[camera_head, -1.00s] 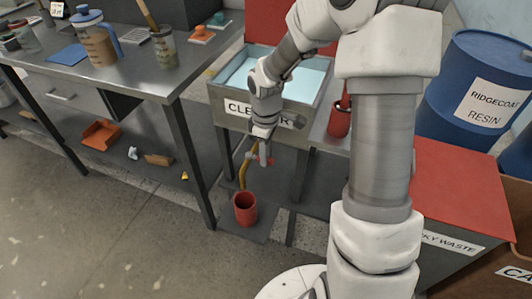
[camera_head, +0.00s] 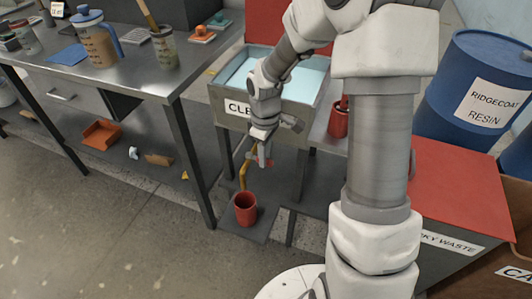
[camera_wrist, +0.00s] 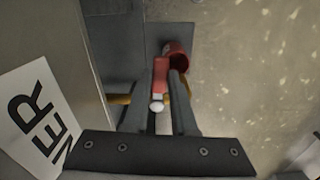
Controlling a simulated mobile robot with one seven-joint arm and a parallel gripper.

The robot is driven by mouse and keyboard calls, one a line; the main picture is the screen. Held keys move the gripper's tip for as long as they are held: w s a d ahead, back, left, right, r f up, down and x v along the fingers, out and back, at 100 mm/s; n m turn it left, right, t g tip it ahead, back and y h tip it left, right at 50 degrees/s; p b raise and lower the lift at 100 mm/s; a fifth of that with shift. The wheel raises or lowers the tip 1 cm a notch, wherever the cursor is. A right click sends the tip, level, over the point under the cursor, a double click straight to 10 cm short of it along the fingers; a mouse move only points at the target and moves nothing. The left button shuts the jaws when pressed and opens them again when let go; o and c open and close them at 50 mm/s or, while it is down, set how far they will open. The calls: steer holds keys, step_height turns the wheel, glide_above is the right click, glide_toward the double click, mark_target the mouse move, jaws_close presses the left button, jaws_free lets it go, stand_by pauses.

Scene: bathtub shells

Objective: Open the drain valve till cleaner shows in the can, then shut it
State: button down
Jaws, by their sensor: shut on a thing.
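The red valve handle (camera_wrist: 161,72) lies between the fingers of my gripper (camera_wrist: 160,100), which is shut on it in the wrist view. In the head view my gripper (camera_head: 263,150) is below the front of the cleaner tank (camera_head: 222,122), at the drain. The yellow drain pipe (camera_head: 244,176) bends down towards the red can (camera_head: 245,210), which stands upright beneath. The can also shows beyond the fingers in the wrist view (camera_wrist: 180,50). I see no clear liquid stream, and cannot tell whether cleaner is in the can.
The tank holds pale blue liquid (camera_head: 302,82). A steel bench (camera_head: 115,75) with a jug and cups stands at the left; its leg (camera_head: 192,165) is near the can. A red-topped waste bin (camera_head: 460,195) and blue resin drums (camera_head: 475,85) stand at the right. Floor at left front is clear.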

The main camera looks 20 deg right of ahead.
steer(key=shift+s+a+m, duration=0.2)
steer(key=shift+a+m, duration=0.1)
steer(key=shift+m, duration=0.55)
steer(key=shift+s+a+m, duration=0.25)
steer(key=shift+a+m, duration=0.1)
steer(key=shift+m, duration=0.45)
steer(key=shift+s+a+m, duration=0.2)
steer(key=shift+a+m, duration=0.1)
steer(key=shift+m, duration=0.55)
steer(key=c, duration=0.7)
jaws_free()
steer(key=shift+r, duration=0.1)
step_height(320, 180, up, 17)
steer(key=p, duration=0.6)
steer(key=shift+r, duration=0.1)
